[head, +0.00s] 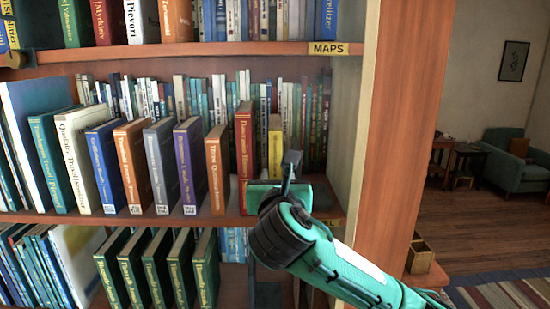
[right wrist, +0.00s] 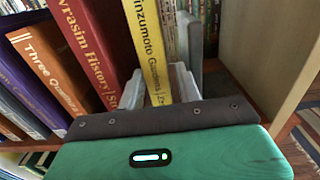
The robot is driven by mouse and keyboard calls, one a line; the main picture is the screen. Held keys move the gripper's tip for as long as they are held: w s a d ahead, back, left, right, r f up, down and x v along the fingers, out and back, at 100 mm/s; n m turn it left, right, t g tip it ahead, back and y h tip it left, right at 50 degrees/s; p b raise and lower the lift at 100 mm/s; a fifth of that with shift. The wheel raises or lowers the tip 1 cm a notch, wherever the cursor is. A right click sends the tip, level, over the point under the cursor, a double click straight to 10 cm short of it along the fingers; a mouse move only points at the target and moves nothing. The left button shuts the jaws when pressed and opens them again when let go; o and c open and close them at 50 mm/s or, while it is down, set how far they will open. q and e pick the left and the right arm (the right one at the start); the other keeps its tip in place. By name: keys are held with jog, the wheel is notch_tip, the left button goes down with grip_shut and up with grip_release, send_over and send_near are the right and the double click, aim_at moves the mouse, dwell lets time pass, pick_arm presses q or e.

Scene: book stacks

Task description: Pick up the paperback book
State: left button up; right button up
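The book at my right gripper is a thin yellow one (head: 275,145), standing upright on the middle shelf at the right end of the front row. In the right wrist view its yellow spine (right wrist: 150,45) runs down between the two pale fingers of my right gripper (right wrist: 158,85). One finger is on each side, close to the covers; I cannot tell whether they press on it. In the head view the right gripper (head: 288,175) is at the shelf edge, hiding the book's lower part.
A red book (head: 244,140) stands just left of the yellow one, then an orange book (head: 217,165). A grey slab (right wrist: 190,45) is close on the right. The shelf's wooden side post (head: 395,130) is farther right. Green books (head: 205,270) stand below.

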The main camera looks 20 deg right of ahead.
jog(key=shift+w+r+p, duration=0.15)
jog(key=shift+w+p, duration=0.2)
jog(key=shift+w, duration=0.1)
jog(key=p+x, duration=0.2)
jog(key=x, duration=0.2)
jog(key=shift+p, duration=0.35)
jog(key=shift+w, duration=0.35)
jog(key=shift+c, duration=0.2)
grip_shut()
